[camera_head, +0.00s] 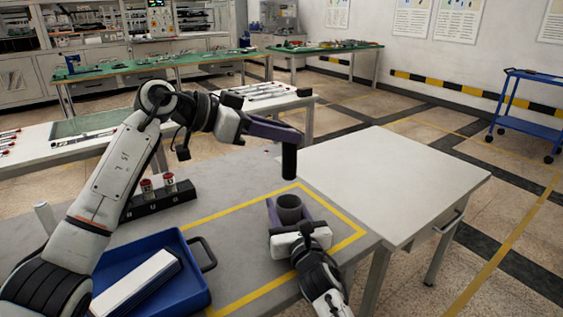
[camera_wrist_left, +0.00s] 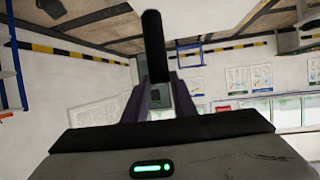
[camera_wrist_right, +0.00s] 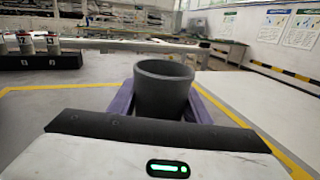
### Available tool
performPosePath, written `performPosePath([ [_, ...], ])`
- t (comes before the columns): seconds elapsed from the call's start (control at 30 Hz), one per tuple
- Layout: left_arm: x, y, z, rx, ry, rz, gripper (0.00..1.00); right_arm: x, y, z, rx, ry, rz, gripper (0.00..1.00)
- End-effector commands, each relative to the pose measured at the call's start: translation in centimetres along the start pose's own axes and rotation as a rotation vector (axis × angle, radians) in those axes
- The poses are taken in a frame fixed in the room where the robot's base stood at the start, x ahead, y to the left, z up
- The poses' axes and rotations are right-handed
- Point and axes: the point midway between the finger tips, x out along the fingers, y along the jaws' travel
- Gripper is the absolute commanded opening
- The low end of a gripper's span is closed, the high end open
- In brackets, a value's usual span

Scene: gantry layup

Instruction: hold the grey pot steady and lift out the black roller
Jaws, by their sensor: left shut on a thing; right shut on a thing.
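The black roller (camera_head: 289,163) hangs upright from the fingertips of my left gripper (camera_head: 286,139). Its lower end is clear above the grey pot (camera_head: 289,210), with a gap showing between them. In the left wrist view the roller (camera_wrist_left: 153,45) sits between the purple fingers. The grey pot stands upright on the grey table, inside the yellow outline. My right gripper (camera_head: 287,217) is shut on the pot, with one purple finger on each side. In the right wrist view the pot (camera_wrist_right: 163,92) is between the fingers; its inside bottom is hidden.
A blue tray (camera_head: 193,257) with a white box (camera_head: 135,285) stands at the front left. A black rack (camera_head: 155,202) holds red-and-white jars behind it. A bare white table (camera_head: 400,180) adjoins on the right. My left arm spans the space above the tray.

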Motion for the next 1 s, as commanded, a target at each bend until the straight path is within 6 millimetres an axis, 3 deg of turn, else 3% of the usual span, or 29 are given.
performPosePath([
  [0.2,-1.1,0.0,-2.6,0.0,0.001,0.0,0.0,0.0,0.0,-0.2,0.001,0.003,-0.001,0.23],
  [0.53,-1.2,0.0,-3.0,-0.001,0.001,0.0,0.0,0.0,0.0,-0.2,0.001,0.003,-0.001,0.23],
  [0.57,-1.2,0.0,-3.0,-0.001,0.001,0.0,0.0,0.0,0.0,-0.2,0.001,0.003,-0.001,0.46],
  [0.7,-1.2,0.0,-3.0,-0.001,0.001,0.0,0.0,0.0,0.0,-0.1,0.0,0.003,-0.001,0.66],
  [1.0,-1.2,0.0,-3.0,-0.001,0.002,0.0,0.0,-0.1,-0.1,-0.1,-0.001,0.001,-0.001,0.66],
])
